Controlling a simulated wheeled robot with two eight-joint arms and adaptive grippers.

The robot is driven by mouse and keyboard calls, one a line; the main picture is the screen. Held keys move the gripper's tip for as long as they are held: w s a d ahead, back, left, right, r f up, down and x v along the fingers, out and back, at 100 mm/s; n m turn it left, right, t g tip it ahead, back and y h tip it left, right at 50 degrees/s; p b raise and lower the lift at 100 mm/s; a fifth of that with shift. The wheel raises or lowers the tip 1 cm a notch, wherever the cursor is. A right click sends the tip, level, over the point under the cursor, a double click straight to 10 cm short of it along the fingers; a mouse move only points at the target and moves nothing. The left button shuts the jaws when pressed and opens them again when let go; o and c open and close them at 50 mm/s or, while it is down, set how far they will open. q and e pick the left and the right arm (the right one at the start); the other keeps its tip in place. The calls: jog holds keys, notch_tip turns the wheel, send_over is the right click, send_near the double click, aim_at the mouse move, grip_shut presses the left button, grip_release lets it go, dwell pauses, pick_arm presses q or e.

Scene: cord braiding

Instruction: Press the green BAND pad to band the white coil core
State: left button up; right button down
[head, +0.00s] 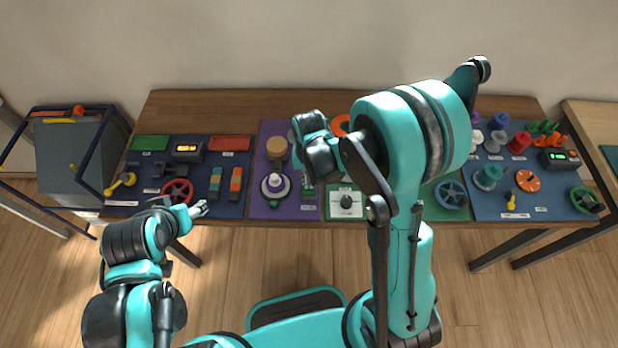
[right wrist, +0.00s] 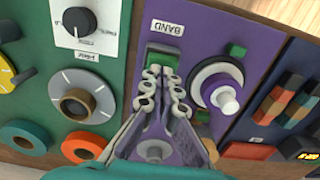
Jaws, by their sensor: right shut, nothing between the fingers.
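The green BAND pad (right wrist: 163,54) lies just below its white BAND label (right wrist: 167,27) on the purple panel in the right wrist view. My right gripper (right wrist: 161,73) is shut and empty, its fingertips at the pad's near edge. I cannot tell whether they touch it. The white coil core (right wrist: 222,94) stands upright right of the fingers, with a dark and white ring around its base. In the head view the core (head: 275,184) is left of my right gripper (head: 308,183). My left gripper (head: 200,208) is at the table's front edge, its jaws too small to judge.
A white dial box (right wrist: 86,25) stands left of the pad on the green panel. A red handwheel (head: 177,191) and colored blocks (head: 235,183) are on the left navy panel. My right arm hides part of the table's middle.

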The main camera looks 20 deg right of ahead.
notch_tip(320, 180, down, 2)
jog(key=shift+f+b, duration=0.1)
jog(key=shift+b, duration=1)
notch_tip(320, 180, up, 5)
jog(key=p, duration=0.3)
jog(key=shift+w+f, duration=0.1)
jog(key=shift+f, duration=0.05)
notch_tip(320, 180, up, 10)
jog(key=p, duration=0.3)
jog(key=shift+f, duration=0.2)
